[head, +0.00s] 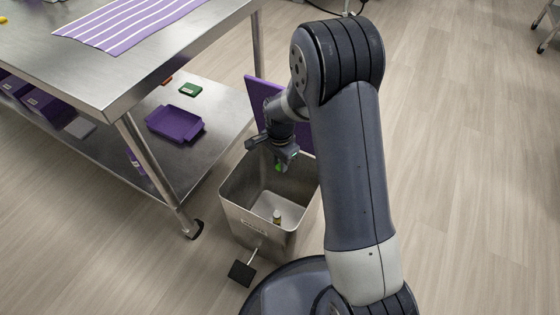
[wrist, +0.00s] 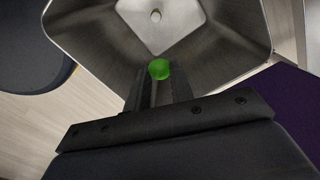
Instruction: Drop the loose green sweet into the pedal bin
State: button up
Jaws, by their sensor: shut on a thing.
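My gripper (head: 282,161) points down over the open mouth of the pedal bin. It is shut on the green sweet (wrist: 159,69), which shows between the fingertips in the wrist view. In the head view the green sweet (head: 278,168) is a small green spot under my gripper. The pedal bin (head: 240,208) is a steel box with its purple lid (head: 262,100) standing open at the back. Its pedal (head: 242,272) sticks out at the front. In the wrist view the bin's inner wall (wrist: 215,50) surrounds the sweet from above.
A striped purple mat (head: 130,22) lies on top.

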notch_tip(320, 180, down, 5)
jog(key=b, duration=0.3)
jog(key=shift+f, duration=0.15)
jog(key=o, duration=1)
notch_tip(320, 180, up, 11)
jog(key=p, duration=0.3)
jog(key=shift+f+p, duration=0.1)
jog(key=shift+p, duration=0.2)
